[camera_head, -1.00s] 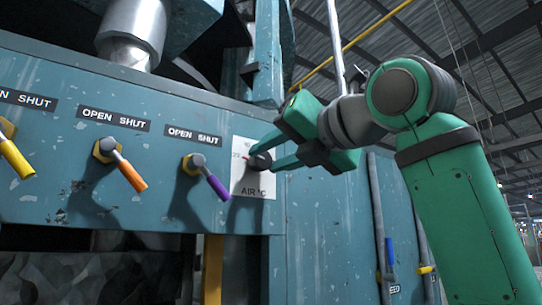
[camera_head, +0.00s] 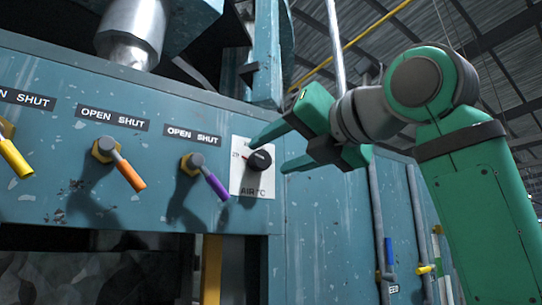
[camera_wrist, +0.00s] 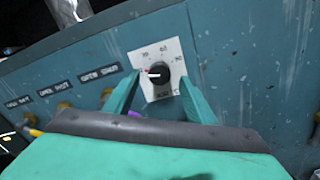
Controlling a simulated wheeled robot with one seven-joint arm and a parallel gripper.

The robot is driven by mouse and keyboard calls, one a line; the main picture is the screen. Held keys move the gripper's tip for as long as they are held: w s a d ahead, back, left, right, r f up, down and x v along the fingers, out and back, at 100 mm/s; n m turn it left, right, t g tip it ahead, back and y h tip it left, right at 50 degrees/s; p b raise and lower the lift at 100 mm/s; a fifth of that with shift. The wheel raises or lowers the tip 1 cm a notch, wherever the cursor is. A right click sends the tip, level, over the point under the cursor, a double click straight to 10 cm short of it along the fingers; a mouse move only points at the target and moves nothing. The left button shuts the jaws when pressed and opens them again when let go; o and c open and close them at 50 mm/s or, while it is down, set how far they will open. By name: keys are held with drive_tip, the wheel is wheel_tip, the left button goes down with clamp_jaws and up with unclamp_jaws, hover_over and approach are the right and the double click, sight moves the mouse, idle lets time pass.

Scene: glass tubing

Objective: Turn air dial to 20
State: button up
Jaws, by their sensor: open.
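The air dial (camera_head: 260,160) is a round black knob with a red pointer on a white plate (camera_head: 250,187) marked "AIR °C". Its pointer points left, toward the mark that looks like 20 in the head view. The dial also shows in the wrist view (camera_wrist: 158,73), where its red-and-white pointer is on the left side. My green gripper (camera_head: 268,152) is open. In the wrist view my fingers (camera_wrist: 155,95) frame the dial's plate from below without touching the knob.
Levers with purple (camera_head: 216,186), orange (camera_head: 130,175) and yellow (camera_head: 16,158) handles stick out of the blue panel (camera_head: 60,195) left of the dial, under "OPEN SHUT" labels. Vertical pipes (camera_head: 378,220) stand at the right.

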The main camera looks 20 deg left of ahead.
drive_tip(key=v, duration=0.8)
drive_tip(key=shift+d, duration=0.3)
